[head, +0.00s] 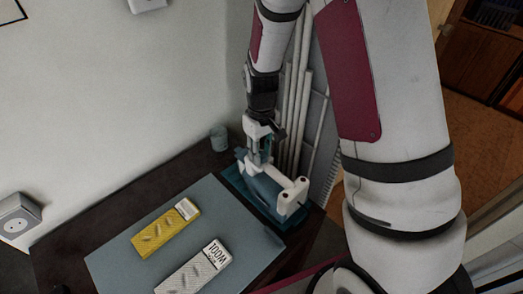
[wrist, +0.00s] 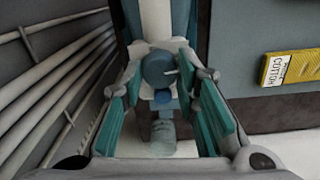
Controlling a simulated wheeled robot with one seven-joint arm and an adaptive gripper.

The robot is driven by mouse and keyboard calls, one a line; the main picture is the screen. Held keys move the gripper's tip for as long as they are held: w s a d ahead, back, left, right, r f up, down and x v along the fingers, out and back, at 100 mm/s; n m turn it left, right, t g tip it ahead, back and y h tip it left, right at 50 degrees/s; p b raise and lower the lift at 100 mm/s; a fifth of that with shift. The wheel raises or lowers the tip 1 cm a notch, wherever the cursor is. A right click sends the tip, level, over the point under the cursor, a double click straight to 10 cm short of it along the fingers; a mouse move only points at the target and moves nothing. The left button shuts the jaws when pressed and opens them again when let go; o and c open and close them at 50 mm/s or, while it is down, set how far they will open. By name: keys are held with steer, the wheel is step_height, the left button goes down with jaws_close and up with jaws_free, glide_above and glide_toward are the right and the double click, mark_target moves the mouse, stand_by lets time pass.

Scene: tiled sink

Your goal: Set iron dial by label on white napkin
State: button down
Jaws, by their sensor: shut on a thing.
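The iron (head: 268,188), white and blue-teal, sits at the back right of the table on a teal base. In the wrist view its round blue dial (wrist: 158,68) with a small white pointer shows between the teal finger pads. My gripper (head: 262,158) is over the iron, shut on the dial; the exact finger contact is hard to see. The white napkin (head: 196,272) lies at the front of the board, with a label that reads WOOL upside down. The yellow napkin (head: 165,229) lies left of it; its label reads COTTON in the wrist view (wrist: 290,68). The dial's markings are unreadable.
A blue-grey board (head: 118,262) lies under both napkins on the dark table (head: 60,232). A small glass (head: 219,138) stands at the back, left of my gripper. White rails (head: 301,105) of a folded rack stand close behind the iron. A socket (head: 18,216) is on the left wall.

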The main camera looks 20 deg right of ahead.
steer(key=shift+m, duration=0.8)
steer(key=c, duration=1.2)
jaws_free()
steer(key=shift+c, duration=0.2)
steer(key=shift+r, duration=0.1)
step_height(320, 180, up, 12)
